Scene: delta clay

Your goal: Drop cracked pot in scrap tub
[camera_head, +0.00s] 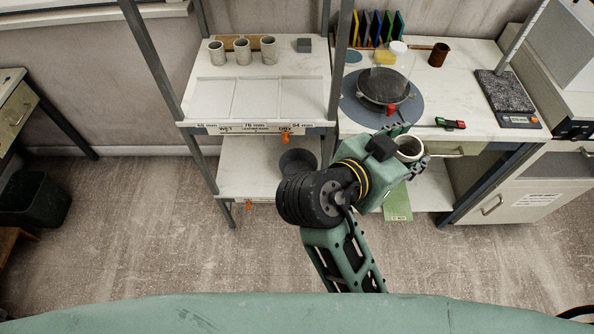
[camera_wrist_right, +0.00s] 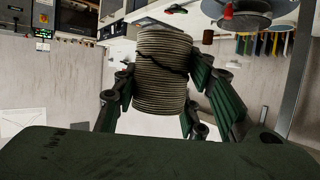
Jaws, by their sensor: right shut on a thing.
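The cracked pot (camera_head: 409,148) is a pale cylinder. In the head view its open rim shows at my right gripper (camera_head: 405,155), in front of the right bench. In the right wrist view the pot (camera_wrist_right: 163,70) has ribbed walls and a dark jagged crack across its upper part. My right gripper is shut on it, with green fingers on both sides. A dark round tub (camera_head: 298,160) stands on the lower shelf of the middle rack, left of the gripper; I cannot tell whether it is the scrap tub. My left gripper is out of view.
A black bin (camera_head: 36,200) stands on the floor at far left. Three pale pots (camera_head: 243,50) stand on the rack's upper shelf (camera_head: 255,90). A turntable wheel (camera_head: 383,88) and a scale (camera_head: 507,95) are on the right bench. Rack posts rise near my arm. The middle floor is clear.

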